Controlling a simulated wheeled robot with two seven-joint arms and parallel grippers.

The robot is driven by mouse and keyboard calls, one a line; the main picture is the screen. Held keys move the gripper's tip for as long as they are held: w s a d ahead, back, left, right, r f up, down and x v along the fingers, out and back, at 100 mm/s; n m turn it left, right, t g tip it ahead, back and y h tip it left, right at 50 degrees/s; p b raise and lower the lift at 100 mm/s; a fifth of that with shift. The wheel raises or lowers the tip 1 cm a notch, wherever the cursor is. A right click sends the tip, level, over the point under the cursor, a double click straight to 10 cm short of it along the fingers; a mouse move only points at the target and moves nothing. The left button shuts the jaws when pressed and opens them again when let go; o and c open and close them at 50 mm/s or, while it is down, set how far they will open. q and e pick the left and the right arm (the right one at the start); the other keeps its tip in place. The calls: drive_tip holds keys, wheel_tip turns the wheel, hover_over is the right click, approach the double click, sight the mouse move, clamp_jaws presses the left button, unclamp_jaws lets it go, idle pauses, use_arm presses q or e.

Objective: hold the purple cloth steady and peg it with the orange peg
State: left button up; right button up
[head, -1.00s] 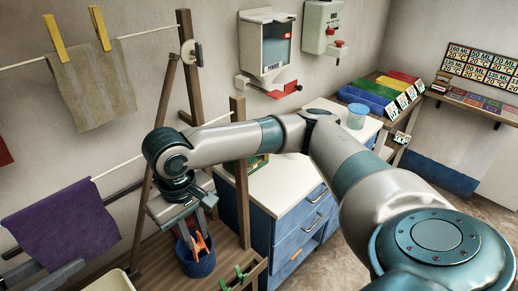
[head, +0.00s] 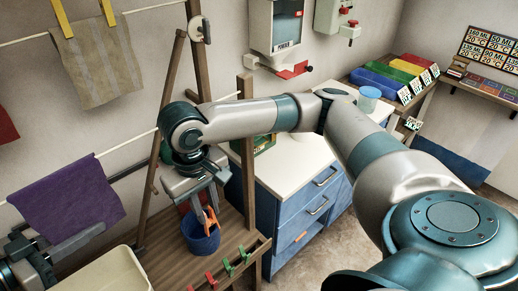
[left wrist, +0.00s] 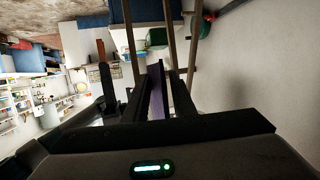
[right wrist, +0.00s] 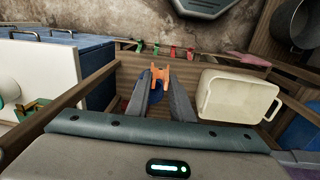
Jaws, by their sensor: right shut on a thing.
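The purple cloth (head: 72,198) hangs over the lower line at the left of the head view. My left gripper (head: 88,236) is at its lower part. In the left wrist view the left fingers (left wrist: 158,90) stand apart, with a narrow strip of the purple cloth (left wrist: 158,105) between them; I cannot tell if they touch it. My right gripper (head: 207,190) points down and is shut on the orange peg (head: 210,219), which also shows between its fingertips in the right wrist view (right wrist: 160,75). The peg is over the blue bucket (head: 201,240), partly covering it.
Several red and green pegs (head: 228,267) sit on the wooden rail in front of the bucket. A cream tub (head: 108,272) stands left of it. A grey-brown cloth with yellow pegs (head: 90,65) hangs on the upper line. Wooden posts (head: 246,150) rise beside my right arm.

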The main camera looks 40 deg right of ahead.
drive_tip(key=shift+w+r, duration=0.1)
drive_tip(key=w+a+r+n, duration=0.3)
drive_tip(key=a+r+n, duration=0.3)
drive_tip(key=a+r, duration=0.3)
drive_tip(key=w+a+r+n, duration=0.3)
drive_tip(key=a+r+n, duration=0.3)
drive_tip(key=r, duration=0.9)
drive_tip(key=w+a+r+n, duration=0.3)
drive_tip(key=a+r+n, duration=0.3)
drive_tip(key=a+r, duration=0.6)
drive_tip(key=shift+w+n, duration=0.15)
drive_tip(key=shift+n, duration=0.15)
drive_tip(key=shift+d, duration=0.1)
approach(26, 188)
drive_tip(key=shift+d+f, duration=0.15)
drive_tip(key=shift+f, duration=1.05)
idle(1.1)
